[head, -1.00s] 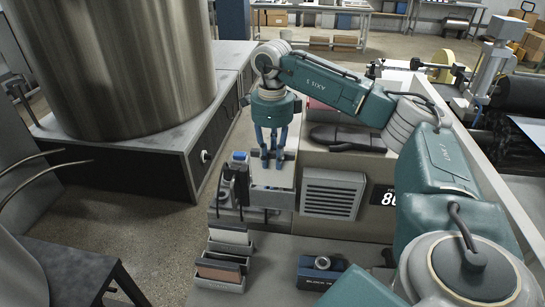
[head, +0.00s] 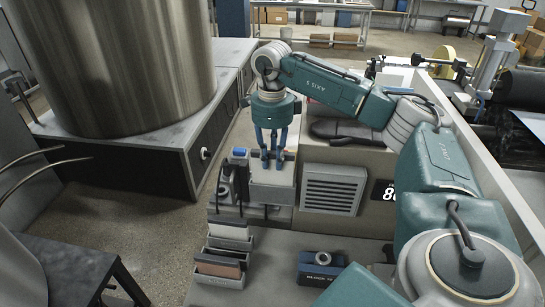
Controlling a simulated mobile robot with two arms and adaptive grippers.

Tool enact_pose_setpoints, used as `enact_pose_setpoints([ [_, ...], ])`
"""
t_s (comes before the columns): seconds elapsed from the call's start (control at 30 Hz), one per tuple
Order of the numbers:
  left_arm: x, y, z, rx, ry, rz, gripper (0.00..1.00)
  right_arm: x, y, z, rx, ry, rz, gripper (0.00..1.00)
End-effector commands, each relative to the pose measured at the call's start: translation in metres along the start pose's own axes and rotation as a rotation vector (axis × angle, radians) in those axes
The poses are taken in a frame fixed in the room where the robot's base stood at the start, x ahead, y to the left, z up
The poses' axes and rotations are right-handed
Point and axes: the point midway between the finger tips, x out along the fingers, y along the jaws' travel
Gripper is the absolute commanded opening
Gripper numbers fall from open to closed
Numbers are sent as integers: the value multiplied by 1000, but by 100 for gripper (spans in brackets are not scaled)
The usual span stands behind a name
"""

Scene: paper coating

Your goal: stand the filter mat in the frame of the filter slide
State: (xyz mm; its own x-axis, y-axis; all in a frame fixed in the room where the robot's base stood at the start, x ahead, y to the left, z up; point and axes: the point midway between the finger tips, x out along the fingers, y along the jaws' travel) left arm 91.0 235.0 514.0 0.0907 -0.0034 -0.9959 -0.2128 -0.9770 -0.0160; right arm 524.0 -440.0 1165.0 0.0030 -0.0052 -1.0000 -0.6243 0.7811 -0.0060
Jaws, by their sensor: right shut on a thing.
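My right gripper (head: 271,160) points down at the back edge of a light grey box (head: 271,190) at the left end of the machine. It is shut on a small dark part at the box top, mostly hidden by the fingers. I cannot tell whether this part belongs to the filter slide. Two upright mats stand in grey holders at the front: a pale one (head: 229,231) and a brown one (head: 217,266). I cannot tell which is the filter mat. No empty slide frame can be made out. My left gripper is out of view.
A vented grille (head: 332,189) is right of the box. A dark blue block (head: 322,264) sits on the front shelf (head: 272,275). Dark upright parts (head: 233,184) crowd the box's left side. A large steel drum (head: 115,60) stands at the left.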

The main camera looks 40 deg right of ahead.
Motion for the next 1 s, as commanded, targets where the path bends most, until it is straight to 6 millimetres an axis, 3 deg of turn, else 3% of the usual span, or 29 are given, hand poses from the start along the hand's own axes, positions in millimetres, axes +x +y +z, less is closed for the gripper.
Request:
enact_pose_setpoints([
  [1.0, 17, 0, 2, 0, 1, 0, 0, 26, 0, 0, 0, -1, 0, 0],
])
